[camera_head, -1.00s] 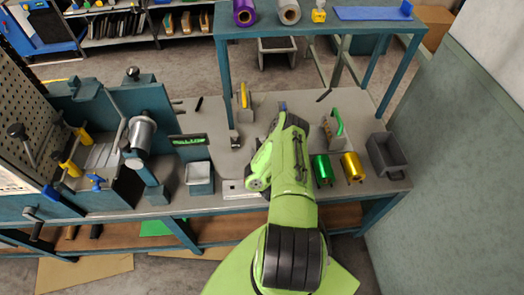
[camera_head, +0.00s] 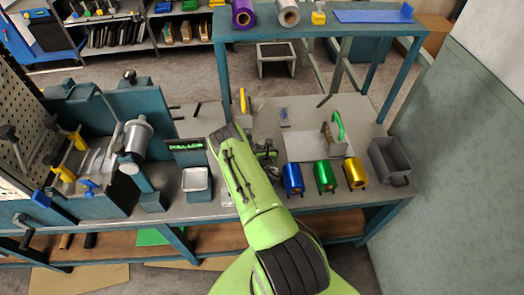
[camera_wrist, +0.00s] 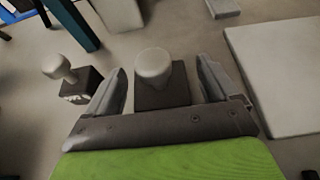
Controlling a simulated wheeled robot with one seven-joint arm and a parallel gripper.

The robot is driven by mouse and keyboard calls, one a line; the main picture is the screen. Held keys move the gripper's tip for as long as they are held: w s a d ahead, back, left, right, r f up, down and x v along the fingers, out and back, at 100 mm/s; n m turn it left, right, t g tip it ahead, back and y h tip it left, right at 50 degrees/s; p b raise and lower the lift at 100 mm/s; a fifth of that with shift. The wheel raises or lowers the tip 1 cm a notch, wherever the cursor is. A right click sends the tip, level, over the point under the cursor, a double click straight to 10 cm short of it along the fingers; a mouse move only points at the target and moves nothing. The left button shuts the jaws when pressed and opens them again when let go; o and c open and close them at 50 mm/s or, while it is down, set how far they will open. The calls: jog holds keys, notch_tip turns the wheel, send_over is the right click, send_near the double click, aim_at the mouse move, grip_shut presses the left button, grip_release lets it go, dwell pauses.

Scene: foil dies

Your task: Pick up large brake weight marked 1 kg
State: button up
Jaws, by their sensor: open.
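In the wrist view, a weight with a dark square block and a wide pale rounded knob (camera_wrist: 153,68) stands between the fingers of my gripper (camera_wrist: 163,80). The fingers are open, one on each side, with gaps to the block. No marking shows on its visible faces. A second dark block weight with a smaller pale knob (camera_wrist: 59,67) stands just outside the left finger. It has white lettering too small to read. In the head view, my gripper (camera_head: 266,158) is low over the bench, partly hidden by my arm, and the weights cannot be made out clearly.
Blue (camera_head: 292,179), green (camera_head: 324,176) and gold (camera_head: 354,171) foil rolls lie right of my arm. A grey bin (camera_head: 390,160) stands at the bench's right end. A press-like machine (camera_head: 130,140) stands left. A pale flat plate (camera_wrist: 285,75) lies right of the fingers.

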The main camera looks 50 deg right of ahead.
jog(key=shift+c, duration=0.4)
grip_shut()
jog(key=shift+r, duration=0.1)
